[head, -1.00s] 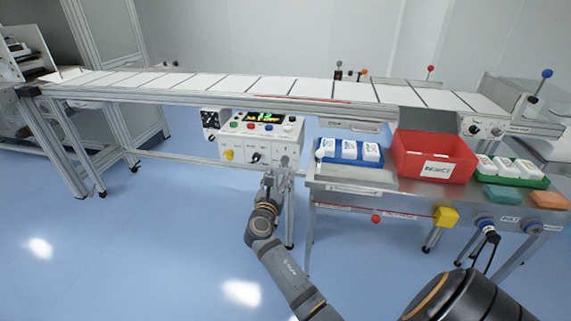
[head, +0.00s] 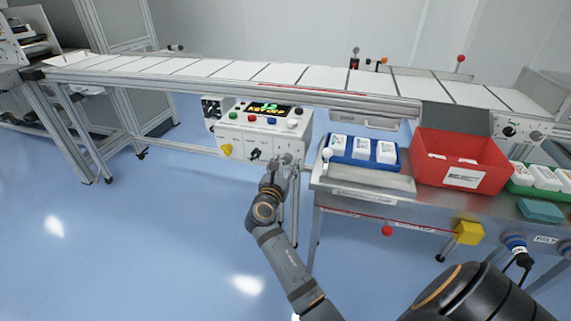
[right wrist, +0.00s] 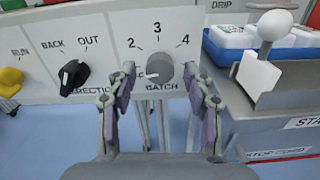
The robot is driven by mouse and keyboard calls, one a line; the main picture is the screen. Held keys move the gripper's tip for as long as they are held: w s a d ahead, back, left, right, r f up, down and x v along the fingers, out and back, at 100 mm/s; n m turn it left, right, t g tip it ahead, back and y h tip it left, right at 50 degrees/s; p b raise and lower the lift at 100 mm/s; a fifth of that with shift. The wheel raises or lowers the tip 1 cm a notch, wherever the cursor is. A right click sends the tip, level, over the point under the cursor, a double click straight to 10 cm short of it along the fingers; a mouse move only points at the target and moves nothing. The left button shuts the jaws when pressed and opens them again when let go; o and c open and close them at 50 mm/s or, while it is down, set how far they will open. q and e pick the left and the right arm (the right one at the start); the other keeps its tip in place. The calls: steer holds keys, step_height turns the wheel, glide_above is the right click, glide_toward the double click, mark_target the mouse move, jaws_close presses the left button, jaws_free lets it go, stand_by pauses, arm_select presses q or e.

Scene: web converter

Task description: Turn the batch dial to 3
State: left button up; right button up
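The batch dial (right wrist: 159,68) is a round grey knob on the white control panel, marked 2, 3 and 4 around its top. Its white pointer mark is on its left side, below the 2, not at the 3. My right gripper (right wrist: 162,80) is open, with one finger on each side of the dial and visible gaps between fingers and knob. The left finger covers the panel left of the dial. In the head view my right gripper (head: 280,166) is at the lower right of the control panel (head: 232,134) and hides most of the dial. My left gripper is not in view.
The black direction knob (right wrist: 73,77) is left of the dial, with a yellow run knob (right wrist: 9,81) beyond. Close on the right are a white ball-topped lever (right wrist: 270,40) and the metal table (head: 345,185) with a blue tray (head: 377,165). The conveyor (head: 280,74) runs above.

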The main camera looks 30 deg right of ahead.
jaws_close()
